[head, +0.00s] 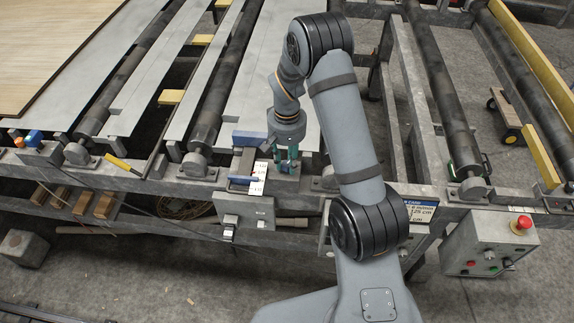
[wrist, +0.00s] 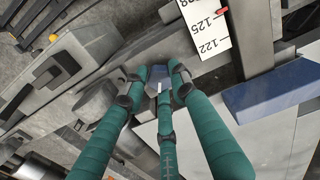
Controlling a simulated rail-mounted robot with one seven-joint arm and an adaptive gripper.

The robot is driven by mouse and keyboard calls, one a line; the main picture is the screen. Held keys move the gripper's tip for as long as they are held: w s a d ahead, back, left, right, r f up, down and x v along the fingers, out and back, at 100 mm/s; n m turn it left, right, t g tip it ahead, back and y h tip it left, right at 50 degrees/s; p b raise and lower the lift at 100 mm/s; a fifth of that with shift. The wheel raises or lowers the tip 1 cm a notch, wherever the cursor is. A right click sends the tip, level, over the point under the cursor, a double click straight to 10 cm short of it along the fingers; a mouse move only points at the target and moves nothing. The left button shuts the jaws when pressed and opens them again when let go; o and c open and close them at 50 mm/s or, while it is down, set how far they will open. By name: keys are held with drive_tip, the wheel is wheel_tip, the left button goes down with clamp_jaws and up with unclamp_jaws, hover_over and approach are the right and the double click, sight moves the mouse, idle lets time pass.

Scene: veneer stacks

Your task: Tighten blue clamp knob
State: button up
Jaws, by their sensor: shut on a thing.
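My gripper (head: 287,166) has teal fingers and points down at the conveyor frame's front rail, just right of a white number scale. A larger blue block (wrist: 268,96) lies right of the fingers in the wrist view; in the head view a blue block (head: 249,138) is just left of my gripper.
The white scale (wrist: 207,27) shows 122 and 125, with a red pointer beside it. Rollers and metal strips run behind the rail. A control box (head: 490,243) with a red button stands at right. A grey box (head: 243,210) hangs below the scale.

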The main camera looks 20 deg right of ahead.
drive_tip(key=shift+f+m, duration=0.1)
drive_tip(key=shift+m, duration=0.4)
drive_tip(key=shift+m+b, duration=1.1)
drive_tip(key=shift+m, duration=0.4)
drive_tip(key=shift+m+b, duration=0.4)
drive_tip(key=shift+m, duration=0.1)
drive_tip(key=shift+m+b, duration=0.6)
drive_tip(key=shift+m, duration=0.6)
